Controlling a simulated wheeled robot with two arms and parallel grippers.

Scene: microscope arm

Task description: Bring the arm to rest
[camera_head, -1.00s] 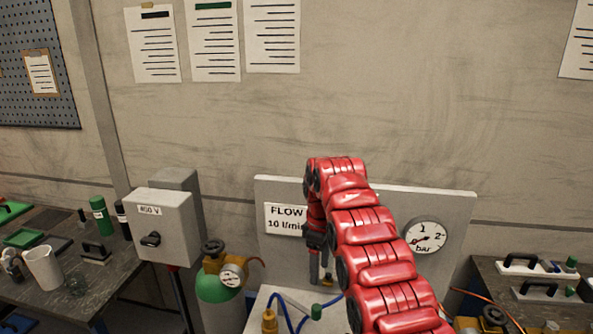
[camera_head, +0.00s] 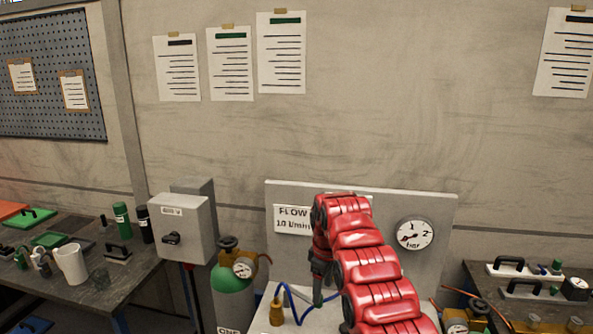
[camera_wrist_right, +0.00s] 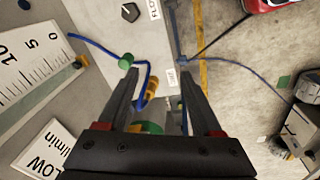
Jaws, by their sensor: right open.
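My red right arm (camera_head: 372,265) reaches up from the bottom of the head view and bends down at its top. Its gripper (camera_head: 322,290) hangs in front of the grey flow panel, partly hidden by the arm. In the right wrist view the gripper (camera_wrist_right: 160,85) is open, two dark fingers apart with nothing held between them. A blue hose, a green knob and a yellow fitting show beyond and between the fingers; I cannot tell the distance. My left gripper is not in view. No microscope shows.
The flow panel (camera_head: 400,205) with a pressure gauge (camera_head: 414,234) stands behind the arm. A green gas cylinder (camera_head: 234,290) and a grey switch box (camera_head: 182,230) are left of it. Cluttered benches stand left (camera_head: 90,295) and right (camera_head: 478,278).

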